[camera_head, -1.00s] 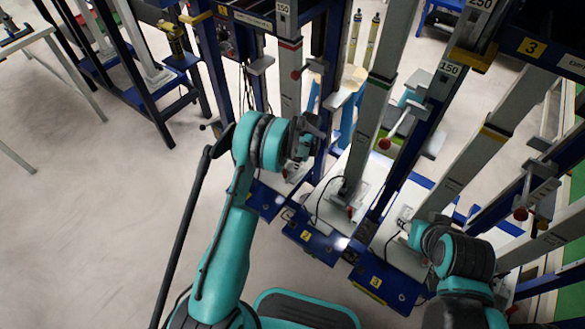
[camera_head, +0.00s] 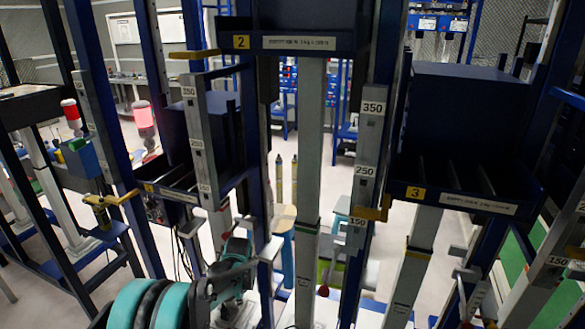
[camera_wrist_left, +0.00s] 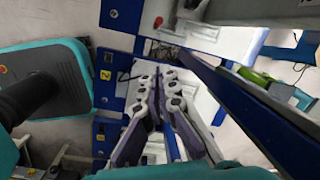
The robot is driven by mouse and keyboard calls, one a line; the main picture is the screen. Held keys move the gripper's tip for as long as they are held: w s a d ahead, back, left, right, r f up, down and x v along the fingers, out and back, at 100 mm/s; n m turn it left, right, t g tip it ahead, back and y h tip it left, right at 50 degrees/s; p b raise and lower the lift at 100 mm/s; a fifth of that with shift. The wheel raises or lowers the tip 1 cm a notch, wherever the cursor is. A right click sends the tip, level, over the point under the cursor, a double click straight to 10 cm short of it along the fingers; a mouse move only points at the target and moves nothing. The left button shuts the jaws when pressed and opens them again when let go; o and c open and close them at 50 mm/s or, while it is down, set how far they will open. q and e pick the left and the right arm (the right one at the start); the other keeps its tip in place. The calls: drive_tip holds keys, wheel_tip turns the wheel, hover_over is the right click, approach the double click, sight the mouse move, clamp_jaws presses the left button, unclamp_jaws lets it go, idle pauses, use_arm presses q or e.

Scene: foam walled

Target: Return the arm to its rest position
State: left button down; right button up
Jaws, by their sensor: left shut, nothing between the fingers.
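My left arm, teal and black, shows at the bottom left of the head view. Its gripper (camera_head: 236,262) is in front of the lower part of a blue and grey lift frame, and no object shows in it. In the left wrist view the gripper (camera_wrist_left: 162,88) has its two purple and grey fingers close together, with nothing held between them. Below them are white and blue base plates. How far the gripper is from the frame's posts is hard to tell. My right gripper is not in view.
Tall posts surround the arm: a grey column (camera_head: 309,190) at centre, a marked post (camera_head: 364,150) to its right. Dark bins stand high at left (camera_head: 213,125) and right (camera_head: 455,125). A blue stool (camera_head: 285,220) stands behind. Open floor lies far left.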

use_arm(q)
drive_tip(key=s+r+n+t, duration=0.3)
drive_tip(key=s+r+n, duration=0.4)
drive_tip(key=s+r, duration=0.65)
drive_tip(key=s+r+n+t+h, duration=0.1)
drive_tip(key=s+r+n+t, duration=0.2)
drive_tip(key=s+n, duration=0.6)
drive_tip(key=s, duration=0.5)
drive_tip(key=shift+s, duration=0.15)
drive_tip(key=shift+a, duration=0.1)
